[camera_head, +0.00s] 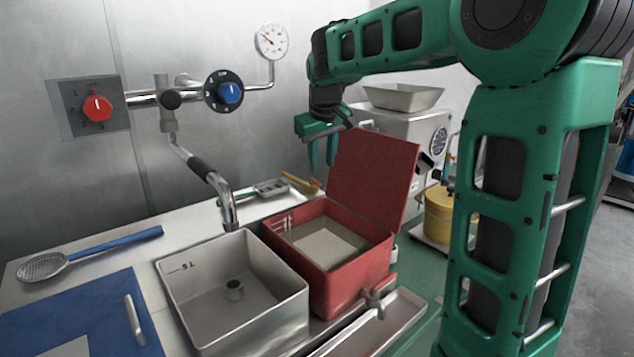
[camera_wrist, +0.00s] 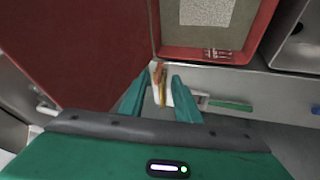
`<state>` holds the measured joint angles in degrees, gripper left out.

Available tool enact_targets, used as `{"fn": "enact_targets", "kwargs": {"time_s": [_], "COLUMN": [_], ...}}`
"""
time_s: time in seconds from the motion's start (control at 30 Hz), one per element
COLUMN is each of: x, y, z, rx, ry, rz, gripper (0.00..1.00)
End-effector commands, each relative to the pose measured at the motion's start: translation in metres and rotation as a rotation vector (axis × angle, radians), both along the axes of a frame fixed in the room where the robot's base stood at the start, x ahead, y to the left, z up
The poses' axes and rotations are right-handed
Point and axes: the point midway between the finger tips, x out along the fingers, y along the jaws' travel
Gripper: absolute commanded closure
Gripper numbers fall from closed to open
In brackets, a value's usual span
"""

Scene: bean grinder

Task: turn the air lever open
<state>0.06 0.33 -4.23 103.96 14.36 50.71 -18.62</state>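I cannot tell for sure which part is the air lever; no lever is labelled so. Handles in the head view are a red knob (camera_head: 97,107) on a grey wall panel, a blue knob (camera_head: 230,92) on a round black dial, and a black grip (camera_head: 210,175) on the spout pipe. Small blue and yellow fittings (camera_head: 437,174) beside the grinder (camera_head: 405,125) are partly hidden by my arm. My gripper (camera_head: 322,165) hangs fingers down behind the red box's raised lid, touching nothing I can see. In the wrist view my gripper (camera_wrist: 160,97) is open and empty.
The red box (camera_head: 335,275) stands open beside a grey basin (camera_head: 235,300). A yellow-handled tool (camera_head: 300,183) lies behind it. A blue-handled strainer (camera_head: 90,252) and blue board (camera_head: 80,315) lie at left. A yellow container (camera_head: 438,215) stands right of the lid.

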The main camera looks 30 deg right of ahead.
Motion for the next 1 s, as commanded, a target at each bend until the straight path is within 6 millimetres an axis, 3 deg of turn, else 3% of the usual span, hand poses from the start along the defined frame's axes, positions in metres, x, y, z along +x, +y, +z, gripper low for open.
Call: {"fn": "enact_targets", "kwargs": {"time_s": [0.2, 0.4, 0.87, 1.0], "x": [0.014, 0.024, 0.028, 0.028], "y": [-0.008, -0.012, -0.014, -0.014], "z": [-0.037, -0.06, -0.069, -0.069], "rx": [0.0, 0.0, 0.001, 0.001], "ry": [0.003, 0.002, 0.0, 0.0], "rz": [-0.001, -0.001, -0.002, -0.002], "gripper": [0.71, 0.71, 0.71, 1.0]}}
